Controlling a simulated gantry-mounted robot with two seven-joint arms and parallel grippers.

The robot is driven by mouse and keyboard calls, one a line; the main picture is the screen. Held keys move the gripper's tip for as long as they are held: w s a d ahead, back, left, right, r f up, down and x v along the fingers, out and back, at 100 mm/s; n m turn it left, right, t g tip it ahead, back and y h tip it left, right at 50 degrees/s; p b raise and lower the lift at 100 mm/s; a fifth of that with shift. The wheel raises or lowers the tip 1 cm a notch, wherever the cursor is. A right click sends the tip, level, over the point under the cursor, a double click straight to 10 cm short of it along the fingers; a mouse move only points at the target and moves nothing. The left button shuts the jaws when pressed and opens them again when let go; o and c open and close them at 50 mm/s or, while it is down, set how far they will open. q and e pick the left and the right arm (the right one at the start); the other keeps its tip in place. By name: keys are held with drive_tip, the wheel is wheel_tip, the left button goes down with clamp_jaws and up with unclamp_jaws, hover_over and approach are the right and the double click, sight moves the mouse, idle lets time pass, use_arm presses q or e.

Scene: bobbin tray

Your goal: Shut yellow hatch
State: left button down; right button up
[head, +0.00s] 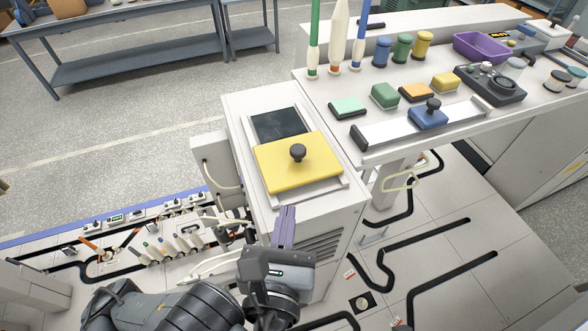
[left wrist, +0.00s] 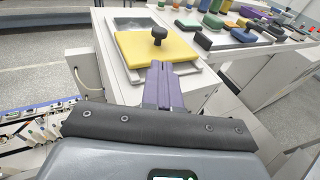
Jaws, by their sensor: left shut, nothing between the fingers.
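The yellow hatch (head: 283,171) is a flat sliding panel with a round black knob (head: 298,152) on top. It lies in a pale frame on top of a white cabinet (head: 240,112). It covers the near part of the frame, and a dark opening (head: 280,123) shows at the far part. In the left wrist view the hatch (left wrist: 140,49) and its knob (left wrist: 159,33) are straight ahead. My left gripper (head: 286,212) has purple fingers, shut and empty, just in front of the hatch's near edge; its fingertips show in the left wrist view (left wrist: 160,66). My right gripper is not in view.
A white bench to the right holds a blue-handled slider (head: 428,117), coloured blocks, a purple bin (head: 480,46) and a black control unit (head: 490,84). Upright bobbin rods (head: 338,38) stand at its left end. Cables and small connectors lie at lower left.

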use_arm(q)
drive_tip(key=b, duration=0.2)
approach(297, 156)
drive_tip(key=w, duration=0.5)
drive_tip(key=shift+w+d+f, duration=0.1)
drive_tip(key=shift+d+f, duration=0.05)
drive_tip(key=shift+f, duration=0.25)
drive_tip(key=shift+w+f+b, duration=0.1)
drive_tip(key=shift+w+b, duration=0.3)
drive_tip(key=shift+w, duration=0.4)
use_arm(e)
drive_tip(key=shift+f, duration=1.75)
